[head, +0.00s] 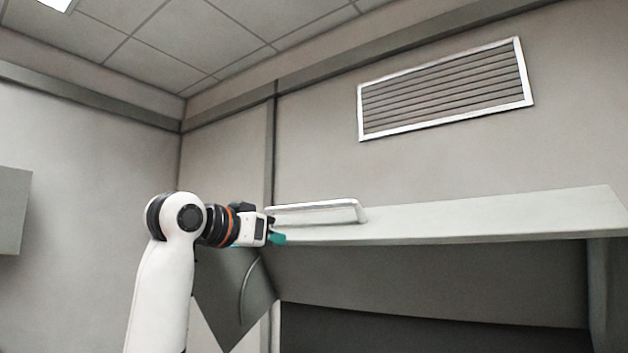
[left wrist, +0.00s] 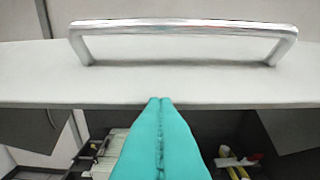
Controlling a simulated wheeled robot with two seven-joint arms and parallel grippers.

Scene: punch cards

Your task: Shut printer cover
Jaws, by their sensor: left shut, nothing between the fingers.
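The printer cover (head: 480,222) appears as a long pale panel, raised and open, with a dark space under it. Its bar handle (head: 320,206) stands on the panel near its left end. My left gripper (head: 278,239) has teal fingers, shut and empty, at the cover's left front edge. In the left wrist view the gripper's fingertips (left wrist: 160,100) lie over the cover's lower edge, below the silver handle (left wrist: 185,27). I cannot tell whether they touch the cover (left wrist: 240,88). My right gripper is out of view.
A dark panel (head: 233,300) hangs tilted below my left gripper. The machine's dark opening (head: 430,328) is under the cover. A slatted vent (head: 445,90) is on the wall above. A grey box (head: 13,210) is at the far left. Open air lies above the cover.

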